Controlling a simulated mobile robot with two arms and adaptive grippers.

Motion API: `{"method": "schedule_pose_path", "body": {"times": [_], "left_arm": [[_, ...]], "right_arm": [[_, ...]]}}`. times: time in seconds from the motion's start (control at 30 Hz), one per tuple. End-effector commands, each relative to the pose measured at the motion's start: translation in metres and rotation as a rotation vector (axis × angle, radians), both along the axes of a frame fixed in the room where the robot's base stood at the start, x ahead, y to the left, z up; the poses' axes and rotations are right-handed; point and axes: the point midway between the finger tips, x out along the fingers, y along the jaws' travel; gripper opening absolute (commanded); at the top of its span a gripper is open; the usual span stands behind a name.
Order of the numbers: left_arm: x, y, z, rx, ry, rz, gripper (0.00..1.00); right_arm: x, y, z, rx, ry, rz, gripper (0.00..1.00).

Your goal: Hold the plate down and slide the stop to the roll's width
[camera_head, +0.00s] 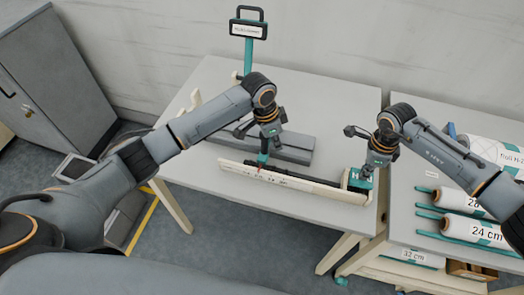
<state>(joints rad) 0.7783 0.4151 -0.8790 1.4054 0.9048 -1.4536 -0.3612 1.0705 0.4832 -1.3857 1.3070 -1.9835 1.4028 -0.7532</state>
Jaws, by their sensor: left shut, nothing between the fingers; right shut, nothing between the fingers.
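A long cream plate (310,189) with a dark slot and scale marks lies along the front of the left table. My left gripper (262,161) is shut, with its tips down at the plate's left part; I cannot tell if they press on it. A teal stop (358,181) with a white mark stands at the plate's right end. My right gripper (368,170) is shut and points down at the stop; whether it touches is unclear. White rolls, one marked 24 cm (487,232), lie on the right table on teal bars.
A grey block (294,150) lies behind the plate. A teal post with a black-framed sign (248,29) stands at the back. A larger roll (492,150) lies at the far right, partly behind my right arm. The left table (330,103) is mostly clear.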

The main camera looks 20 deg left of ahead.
Motion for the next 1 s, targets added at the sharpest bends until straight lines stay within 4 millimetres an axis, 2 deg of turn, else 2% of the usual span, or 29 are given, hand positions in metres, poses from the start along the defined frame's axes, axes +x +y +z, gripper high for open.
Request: {"method": "schedule_pose_path", "body": {"times": [1.0], "left_arm": [[0.000,0.026,0.000,0.000,0.000,0.001,0.00]], "right_arm": [[-0.002,0.000,-0.003,-0.001,0.006,0.001,0.00]]}}
